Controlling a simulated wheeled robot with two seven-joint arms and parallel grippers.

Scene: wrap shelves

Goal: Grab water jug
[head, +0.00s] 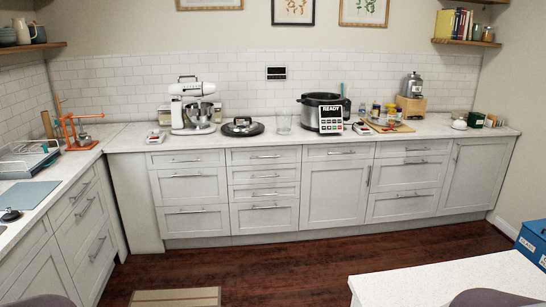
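No thing is clearly recognisable as the water jug. A pale pitcher (22,32) with a handle stands on the upper left wall shelf, partly cut by the frame's edge. Neither of my grippers is in view. Nothing touches the glass vessel or the pitcher.
The back counter (258,142) also holds a white stand mixer (190,110), the black round item (242,127), a multicooker (322,112) and several jars. A white table (450,280) is at front right, beside a blue box (533,243). The dark wood floor (290,262) between is open, with a mat (176,297).

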